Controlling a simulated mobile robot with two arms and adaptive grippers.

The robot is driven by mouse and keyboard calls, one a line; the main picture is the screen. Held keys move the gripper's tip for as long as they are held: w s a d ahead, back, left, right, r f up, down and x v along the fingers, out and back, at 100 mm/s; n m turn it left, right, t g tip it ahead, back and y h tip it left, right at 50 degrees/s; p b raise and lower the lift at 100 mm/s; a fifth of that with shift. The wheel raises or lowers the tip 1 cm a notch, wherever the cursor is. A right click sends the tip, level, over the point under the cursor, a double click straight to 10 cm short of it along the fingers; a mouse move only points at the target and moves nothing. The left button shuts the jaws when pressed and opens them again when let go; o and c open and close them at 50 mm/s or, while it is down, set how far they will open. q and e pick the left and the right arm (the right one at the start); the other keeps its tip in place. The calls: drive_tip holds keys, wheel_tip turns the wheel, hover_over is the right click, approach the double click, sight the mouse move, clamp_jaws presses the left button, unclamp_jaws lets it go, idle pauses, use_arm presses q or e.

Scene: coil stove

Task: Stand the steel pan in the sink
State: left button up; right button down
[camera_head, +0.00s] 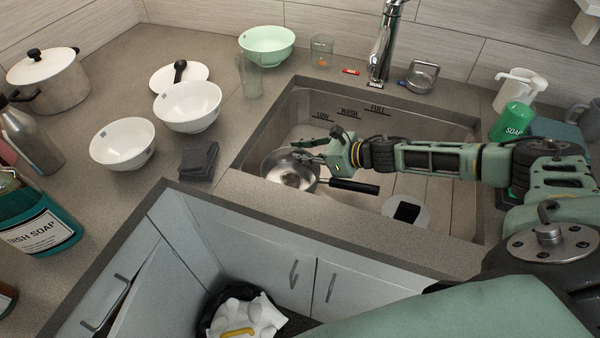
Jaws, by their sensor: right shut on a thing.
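The steel pan (283,174) with its black handle (355,187) shows within the sink (455,128) opening, near the front left corner. Its bowl faces up and its handle points right. My right gripper (312,153) reaches in from the right and is shut on the pan at its far right rim; the fingertips partly cover the rim. I cannot tell whether the pan touches the sink floor. My left gripper is not in view.
A faucet (384,45) stands behind the sink. White bowls (188,105), a dark folded cloth (199,161) and a glass (250,78) are on the left counter. A green soap bottle (513,121) stands at right. A white item with a dark patch (407,212) lies in the sink's front.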

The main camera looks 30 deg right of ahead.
sight(309, 167)
drive_tip(key=shift+f, duration=2.3)
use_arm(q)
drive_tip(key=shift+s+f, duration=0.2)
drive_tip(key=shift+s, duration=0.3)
use_arm(e)
drive_tip(key=shift+f+b, duration=0.15)
drive_tip(key=shift+b, duration=0.15)
drive_tip(key=c, duration=1.8)
unclamp_jaws()
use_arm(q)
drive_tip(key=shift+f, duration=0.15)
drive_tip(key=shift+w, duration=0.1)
